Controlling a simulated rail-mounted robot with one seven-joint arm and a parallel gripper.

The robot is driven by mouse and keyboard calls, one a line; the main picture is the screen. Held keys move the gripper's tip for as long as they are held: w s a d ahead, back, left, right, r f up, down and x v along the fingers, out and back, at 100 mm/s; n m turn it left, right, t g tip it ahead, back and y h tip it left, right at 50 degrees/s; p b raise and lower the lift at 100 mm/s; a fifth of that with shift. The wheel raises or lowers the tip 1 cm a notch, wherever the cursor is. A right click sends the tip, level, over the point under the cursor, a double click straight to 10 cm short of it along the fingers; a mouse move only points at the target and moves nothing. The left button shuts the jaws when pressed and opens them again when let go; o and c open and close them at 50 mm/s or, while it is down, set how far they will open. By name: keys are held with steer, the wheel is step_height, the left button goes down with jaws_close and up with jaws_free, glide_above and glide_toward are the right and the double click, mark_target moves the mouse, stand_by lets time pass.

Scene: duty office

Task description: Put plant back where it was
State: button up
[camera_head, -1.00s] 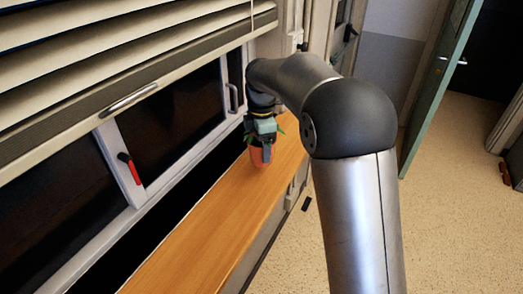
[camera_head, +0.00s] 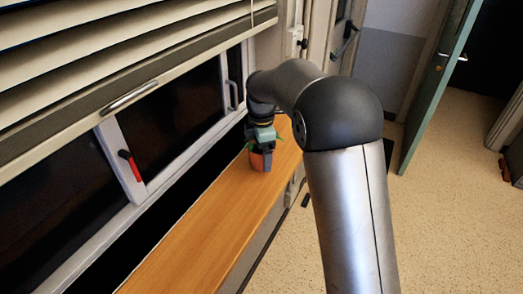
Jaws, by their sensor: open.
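The plant (camera_head: 259,162) is a small orange pot with green leaves. It stands upright at the far end of the wooden sill (camera_head: 205,225), below the window. My gripper (camera_head: 266,148) points down directly over the plant, with its fingers at the pot's upper part. The gripper is open. The fingers and wrist hide much of the leaves, and I cannot tell whether a finger touches the pot.
The window frame (camera_head: 122,165) with a red handle runs along the left side, under a lowered blind (camera_head: 90,60). The sill's near part is clear. A green door (camera_head: 435,90) stands open at the right, over free floor.

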steer(key=shift+r, duration=0.1)
step_height(320, 180, up, 11)
steer(key=s+d+m, duration=0.9)
steer(key=s+d, duration=0.1)
steer(key=s, duration=0.2)
steer(key=s+d+f+m, duration=0.3)
steer(key=s+f+m, duration=0.2)
steer(key=s, duration=0.5)
steer(key=s+d+f+m, duration=0.3)
steer(key=s+f+m, duration=0.2)
steer(key=s, duration=0.5)
steer(key=m+b, duration=0.1)
steer(key=m, duration=0.1)
steer(key=shift+s+d+m+t, duration=0.15)
steer(key=shift+d+m+t, duration=0.15)
steer(key=shift+t, duration=0.1)
